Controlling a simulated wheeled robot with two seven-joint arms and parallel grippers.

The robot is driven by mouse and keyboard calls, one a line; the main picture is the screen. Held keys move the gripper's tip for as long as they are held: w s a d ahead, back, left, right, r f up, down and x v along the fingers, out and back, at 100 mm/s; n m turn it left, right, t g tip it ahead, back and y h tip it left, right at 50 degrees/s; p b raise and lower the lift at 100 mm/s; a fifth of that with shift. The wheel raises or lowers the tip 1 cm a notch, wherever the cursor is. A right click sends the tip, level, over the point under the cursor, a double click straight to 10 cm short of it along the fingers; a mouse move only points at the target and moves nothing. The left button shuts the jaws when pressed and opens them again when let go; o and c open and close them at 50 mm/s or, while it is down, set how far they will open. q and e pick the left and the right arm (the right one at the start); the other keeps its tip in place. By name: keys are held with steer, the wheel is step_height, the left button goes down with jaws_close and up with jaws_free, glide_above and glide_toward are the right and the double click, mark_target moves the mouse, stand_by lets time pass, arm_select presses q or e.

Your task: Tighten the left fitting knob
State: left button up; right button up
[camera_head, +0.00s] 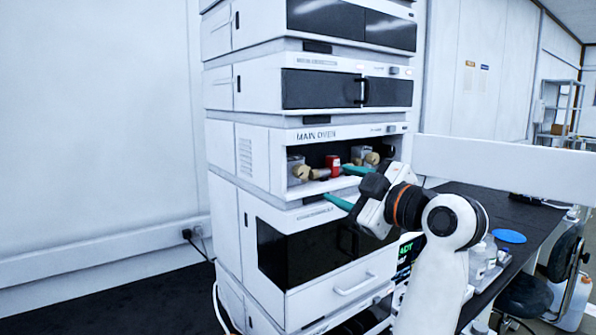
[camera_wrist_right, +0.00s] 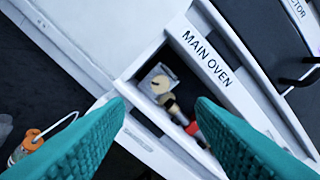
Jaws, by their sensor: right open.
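The main oven compartment (camera_head: 318,145) is open in the middle of the stack. Inside at the left is the left fitting knob (camera_head: 301,171), tan and round, on a grey block. A tan stub lies beside it, then a red cylinder (camera_head: 333,163). Another tan knob (camera_head: 372,158) sits at the right. My right gripper (camera_head: 334,182) has teal fingers, spread apart and empty, in front of the compartment. In the right wrist view, the left knob (camera_wrist_right: 160,84) shows beyond the gap between the fingertips (camera_wrist_right: 160,106), with no contact visible. My left gripper is out of view.
More instrument modules stand above and below the oven, including one with a dark window (camera_head: 300,255). A dark bench (camera_head: 515,225) with bottles and a blue disc (camera_head: 509,236) is at the right. The wrist view shows an orange-capped bottle (camera_wrist_right: 30,140) at lower left.

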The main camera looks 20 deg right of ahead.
mark_target(303, 172)
steer(key=p+x, duration=0.2)
steer(key=x, duration=0.7)
steer(key=shift+w+a+r+p, duration=0.1)
steer(key=shift+w+a+p, duration=0.05)
steer(key=shift+w+p, duration=0.2)
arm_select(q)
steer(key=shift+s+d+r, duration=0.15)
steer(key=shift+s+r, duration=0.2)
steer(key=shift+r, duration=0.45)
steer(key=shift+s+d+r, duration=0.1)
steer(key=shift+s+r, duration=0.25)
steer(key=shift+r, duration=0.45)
arm_select(e)
steer(key=shift+w+a, duration=0.2)
steer(key=shift+w, duration=0.25)
steer(key=c, duration=1)
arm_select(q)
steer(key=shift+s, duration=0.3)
